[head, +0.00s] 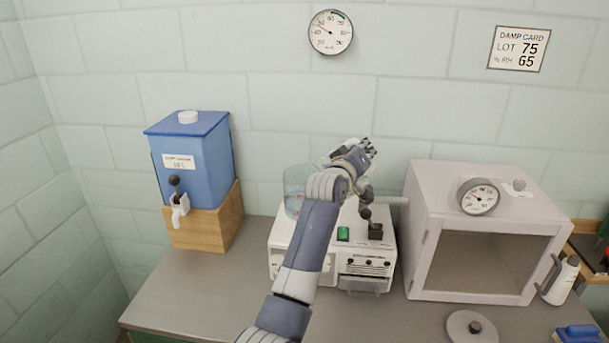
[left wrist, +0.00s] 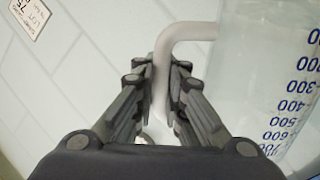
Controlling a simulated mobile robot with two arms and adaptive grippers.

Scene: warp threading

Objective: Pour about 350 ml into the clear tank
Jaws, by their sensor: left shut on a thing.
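My left gripper (head: 357,167) is over the back of the white machine (head: 288,239), with its arm across the machine's front. In the left wrist view the gripper (left wrist: 161,80) is shut on a pale bent handle (left wrist: 190,33). The handle reaches toward a clear vessel (left wrist: 245,70) with blue graduations in the hundreds, which look upside down there. In the head view a clear tank (head: 296,183) with faint reddish marks stands on the machine, left of the hand and partly behind the arm. The held vessel is mostly hidden in the head view. I cannot tell its liquid level. My right gripper is not in view.
A blue dispenser (head: 196,150) with a tap stands on a wooden block (head: 217,224) at left. A white cabinet (head: 421,240) with a gauge stands at right. A round lid (head: 460,331) lies in front. The counter (head: 190,290) is clear at left front.

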